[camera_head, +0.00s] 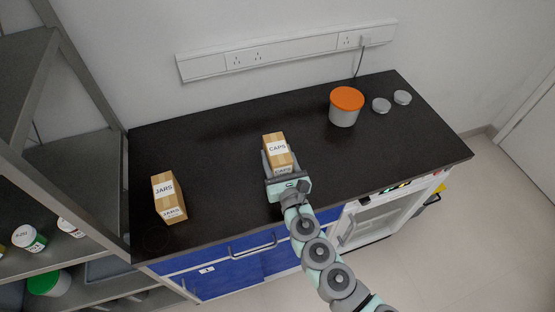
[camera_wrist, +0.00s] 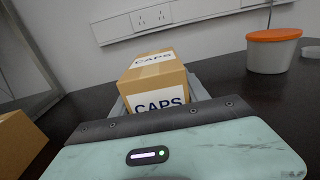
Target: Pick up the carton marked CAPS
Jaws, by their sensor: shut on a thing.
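The carton marked CAPS (camera_head: 277,147) is a brown cardboard box with white labels, upright over the middle of the black worktop. It also shows in the wrist view (camera_wrist: 158,72), straight ahead of my gripper. My gripper (camera_head: 279,163) is shut on this carton, with a finger along each side of it. I cannot tell whether the carton's base touches the worktop. The gripper body hides the lower front of the carton in the wrist view.
A carton marked JARS (camera_head: 168,195) stands to the left on the worktop (camera_head: 225,165). A metal shelf rack (camera_head: 75,160) borders the left side.

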